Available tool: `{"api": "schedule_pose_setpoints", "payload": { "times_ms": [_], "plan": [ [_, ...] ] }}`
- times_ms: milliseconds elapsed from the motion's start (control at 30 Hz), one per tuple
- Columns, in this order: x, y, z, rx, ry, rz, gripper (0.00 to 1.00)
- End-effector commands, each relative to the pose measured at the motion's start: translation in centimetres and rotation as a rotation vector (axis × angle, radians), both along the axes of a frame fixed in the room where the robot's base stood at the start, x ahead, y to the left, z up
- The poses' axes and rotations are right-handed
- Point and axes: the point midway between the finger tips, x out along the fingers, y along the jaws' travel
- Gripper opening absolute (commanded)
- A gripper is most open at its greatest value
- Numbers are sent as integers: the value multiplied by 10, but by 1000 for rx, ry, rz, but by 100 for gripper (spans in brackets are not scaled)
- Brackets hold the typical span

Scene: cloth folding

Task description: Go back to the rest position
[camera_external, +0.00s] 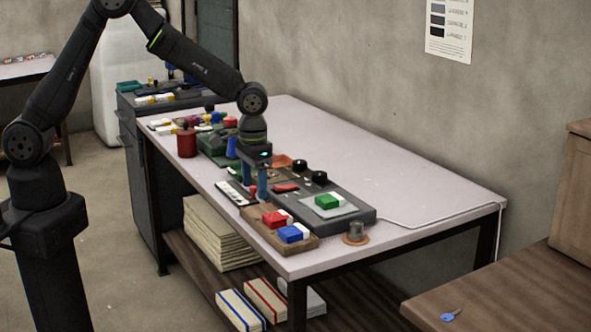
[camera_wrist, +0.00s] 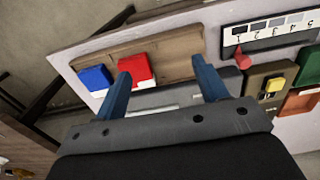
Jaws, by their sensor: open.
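My gripper (camera_external: 256,191) hangs over the worktable with its fingers pointing down, near the dark grey device (camera_external: 362,217) and the wooden board (camera_external: 308,246). Its two blue fingers are apart, with nothing visible held between them. In the wrist view the open gripper (camera_wrist: 160,67) spans across the wooden board (camera_wrist: 172,44). The red block (camera_wrist: 136,67) appears by the left finger, which partly hides it; I cannot tell whether they touch. The blue block (camera_wrist: 94,78) lies farther left. Both the red block (camera_external: 272,219) and blue block (camera_external: 290,234) sit on the board.
A green block (camera_external: 327,202) rests on the device's pale pad. The table's back right (camera_external: 400,170) is mostly clear, crossed by a cable.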

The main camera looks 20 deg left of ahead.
Motion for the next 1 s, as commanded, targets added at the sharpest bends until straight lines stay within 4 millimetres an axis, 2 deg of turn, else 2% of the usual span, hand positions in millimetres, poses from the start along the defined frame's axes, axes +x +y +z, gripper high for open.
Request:
{"api": "schedule_pose_setpoints", "payload": {
  "times_ms": [100, 267, 1000],
  "plan": [
    [12, -1, -7, 1, 1, 2, 66],
    [19, -1, -11, 0, 0, 0, 66],
    [20, -1, -12, 0, 0, 0, 66]
  ]
}}
